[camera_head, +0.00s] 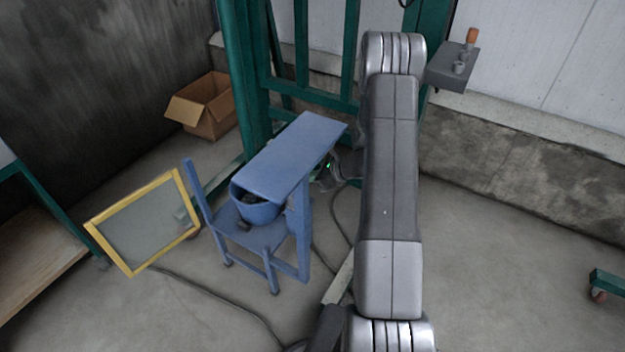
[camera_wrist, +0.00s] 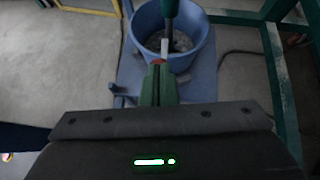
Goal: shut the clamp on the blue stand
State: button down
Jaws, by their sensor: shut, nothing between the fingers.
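The blue stand (camera_head: 290,155) is left of my arm in the head view, with a flat sloping top and a blue bucket (camera_head: 257,211) under it. My gripper (camera_wrist: 158,75) is shut and empty in the wrist view, pointing towards the blue bucket (camera_wrist: 205,55). A dark green rod (camera_wrist: 169,12) with a pale end comes down over the bucket. A small orange-red piece (camera_wrist: 158,62) shows at my fingertips; I cannot tell whether it touches them. I cannot make out for certain which part is the clamp, or whether it is open. In the head view my gripper is mostly hidden beside the stand.
A yellow-framed panel (camera_head: 150,222) leans left of the stand. A cardboard box (camera_head: 205,108) and a green frame (camera_head: 240,85) stand behind. A grey wall shelf (camera_head: 450,78) holds small items. A cable (camera_head: 225,300) crosses the floor.

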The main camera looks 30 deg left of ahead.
jog(key=v, duration=1.3)
jog(key=shift+w+d, duration=0.15)
jog(key=shift+f, duration=0.2)
